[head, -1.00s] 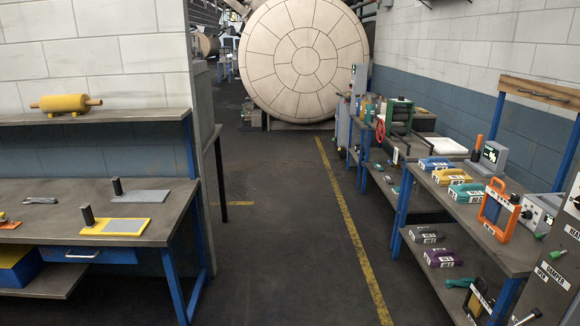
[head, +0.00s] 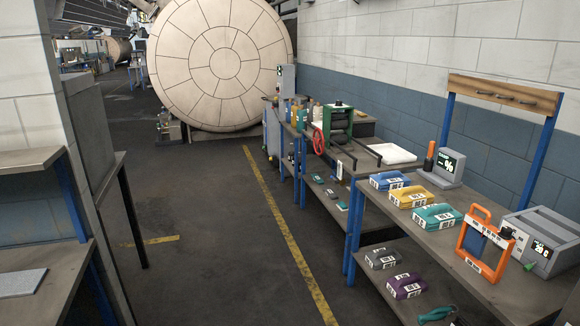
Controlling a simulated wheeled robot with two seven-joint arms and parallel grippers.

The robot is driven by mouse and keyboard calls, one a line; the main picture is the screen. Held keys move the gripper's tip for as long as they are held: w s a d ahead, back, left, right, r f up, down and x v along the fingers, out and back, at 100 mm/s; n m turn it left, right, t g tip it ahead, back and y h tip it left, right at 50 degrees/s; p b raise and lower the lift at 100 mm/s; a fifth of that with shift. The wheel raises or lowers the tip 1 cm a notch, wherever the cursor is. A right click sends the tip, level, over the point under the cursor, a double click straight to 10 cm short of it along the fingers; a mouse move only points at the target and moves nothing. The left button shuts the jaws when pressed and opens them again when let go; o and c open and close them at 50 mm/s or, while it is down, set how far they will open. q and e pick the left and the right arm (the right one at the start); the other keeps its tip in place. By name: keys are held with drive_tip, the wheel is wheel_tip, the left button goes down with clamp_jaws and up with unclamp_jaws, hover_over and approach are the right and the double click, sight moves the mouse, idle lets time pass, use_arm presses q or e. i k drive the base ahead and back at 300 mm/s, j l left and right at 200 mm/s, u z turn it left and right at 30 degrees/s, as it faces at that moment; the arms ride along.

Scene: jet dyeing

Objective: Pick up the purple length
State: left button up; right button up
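The purple length (head: 405,286) is a folded bundle with white labels. It lies on the lower shelf of the right-hand bench, between a grey length (head: 382,258) behind it and a teal item (head: 437,314) in front. The bench top is above and to the right of it, and it is open to view from the aisle side. Neither of my grippers is in the head view.
The right bench top (head: 374,210) carries blue, yellow and teal lengths (head: 437,216), an orange frame (head: 485,247) and a grey device (head: 541,243). A bench corner (head: 60,262) stands at left. The aisle floor (head: 210,220) between is clear, with a yellow line.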

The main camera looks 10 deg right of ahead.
sight(406, 285)
drive_tip(key=i+z, duration=0.35)
drive_tip(key=i, duration=0.4)
drive_tip(key=i+j+z, duration=0.15)
drive_tip(key=i+z, duration=0.15)
drive_tip(key=i, duration=0.4)
drive_tip(key=i+z, duration=0.3)
drive_tip(key=i, duration=0.2)
drive_tip(key=i+z, duration=0.25)
drive_tip(key=i, duration=0.25)
drive_tip(key=i+j+z, duration=0.3)
drive_tip(key=i, duration=0.2)
drive_tip(key=l, duration=0.1)
